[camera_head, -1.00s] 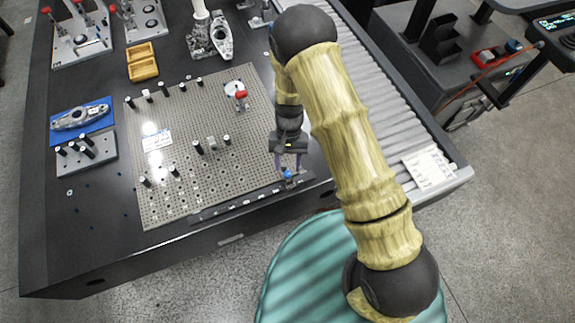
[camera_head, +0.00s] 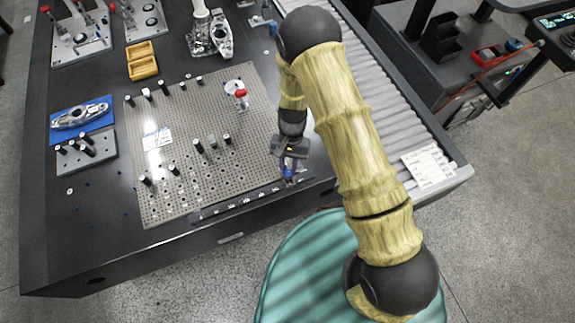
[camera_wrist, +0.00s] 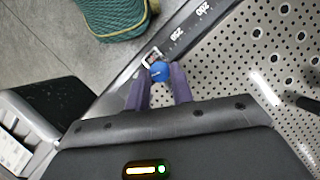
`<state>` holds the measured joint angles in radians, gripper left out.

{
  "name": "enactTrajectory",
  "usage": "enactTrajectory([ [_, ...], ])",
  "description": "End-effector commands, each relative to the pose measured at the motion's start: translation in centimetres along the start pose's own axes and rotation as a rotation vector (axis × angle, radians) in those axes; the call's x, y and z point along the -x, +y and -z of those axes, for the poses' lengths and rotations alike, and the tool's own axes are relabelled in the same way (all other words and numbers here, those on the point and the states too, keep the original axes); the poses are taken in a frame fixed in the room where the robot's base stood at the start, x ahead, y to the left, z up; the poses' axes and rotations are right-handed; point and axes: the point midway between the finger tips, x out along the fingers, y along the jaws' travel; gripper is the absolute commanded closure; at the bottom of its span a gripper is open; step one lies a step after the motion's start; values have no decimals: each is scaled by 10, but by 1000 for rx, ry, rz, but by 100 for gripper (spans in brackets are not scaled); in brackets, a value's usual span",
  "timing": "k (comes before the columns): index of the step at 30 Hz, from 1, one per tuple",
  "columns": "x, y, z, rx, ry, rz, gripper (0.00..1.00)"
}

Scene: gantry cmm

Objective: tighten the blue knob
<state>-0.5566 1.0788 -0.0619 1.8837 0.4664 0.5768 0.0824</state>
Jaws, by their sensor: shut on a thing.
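The blue knob (camera_head: 288,174) sits at the right end of the dark graduated rail along the front edge of the perforated plate. It also shows in the wrist view (camera_wrist: 159,71), beside a small pale-framed slider on the rail. My gripper (camera_head: 289,172) is over it from above, its two purple fingers (camera_wrist: 160,85) on either side of the knob and shut on it. The knob's lower part and its stem are hidden.
The perforated grey plate (camera_head: 180,195) with several dark posts lies to the left. A red-handled clamp (camera_head: 241,94) stands at its back right. The graduated rail (camera_head: 235,203) runs along the plate's front. The roller conveyor (camera_head: 400,130) is to the right.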

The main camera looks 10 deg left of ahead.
Motion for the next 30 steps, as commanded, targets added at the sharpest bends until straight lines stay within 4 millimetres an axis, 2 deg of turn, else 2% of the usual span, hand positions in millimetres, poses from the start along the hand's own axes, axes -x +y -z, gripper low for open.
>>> enactTrajectory([
  [8, 1, 0, 0, -25, 0, 10, 100],
  [9, 1, 0, 0, -25, 0, 10, 75],
  [12, 1, 0, 0, -24, 0, 10, 55],
  [23, 3, 0, 0, -24, 1, 10, 55],
  [26, 10, 0, 1, -23, 3, 12, 55],
  [30, 30, 0, 1, -22, 5, 12, 55],
])
